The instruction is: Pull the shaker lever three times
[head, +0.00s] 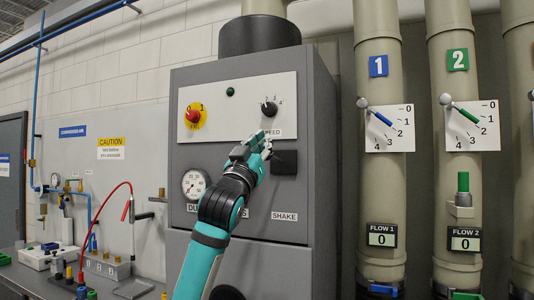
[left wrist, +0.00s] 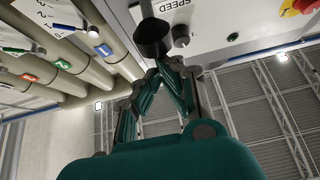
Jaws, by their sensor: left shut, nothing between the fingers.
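The grey machine cabinet (head: 325,130) carries a black block-like handle (head: 285,162), which looks like the shaker lever. It sits above the SHAKE label (head: 284,216). In the left wrist view a dark handle end (left wrist: 153,38) stands out from the panel near the SPEED label. My left gripper (head: 262,143) is shut and empty, in front of the panel just left of and above the handle. In the left wrist view its fingertips (left wrist: 172,64) are close below the handle end; I cannot tell whether they touch. My right gripper is not in view.
A red stop button (head: 193,115) and a speed knob (head: 269,108) are on the white panel above. A gauge (head: 194,184) is left of my wrist. Pipes with numbered valve levers (head: 380,118) stand at the right. A bench with a red hose (head: 104,195) is at the left.

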